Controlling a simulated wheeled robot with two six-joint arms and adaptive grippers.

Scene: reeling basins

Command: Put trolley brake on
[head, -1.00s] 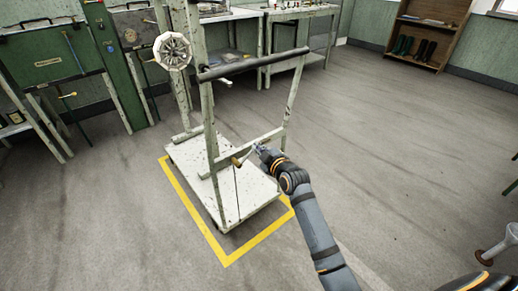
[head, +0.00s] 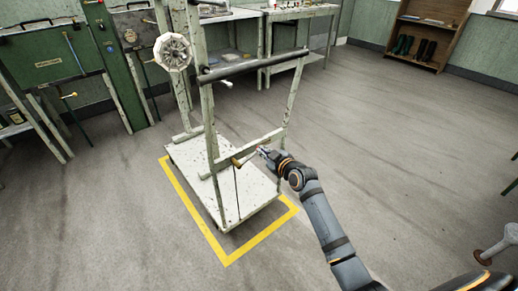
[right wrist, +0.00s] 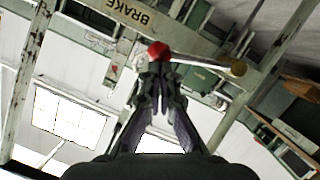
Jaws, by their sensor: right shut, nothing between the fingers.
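The trolley (head: 240,205) is a low pale platform with a worn pale frame and a dark push bar (head: 252,65). A brake lever with a brass pivot end (head: 236,161) sits on its lower crossbar, and a thin rod runs down from there. In the right wrist view, the lever (right wrist: 200,62) runs from the brass end to a red knob (right wrist: 158,50), below a crossbar marked BRAKE (right wrist: 130,12). My right gripper (head: 263,151) is shut and empty, its tips at the red knob; I cannot tell whether they touch. My left gripper is not in view.
A yellow floor outline (head: 226,262) surrounds the trolley. A pale reel wheel (head: 172,51) and worktables (head: 300,10) stand behind it. Green cabinets (head: 55,60) line the left. The floor to the right is mostly clear.

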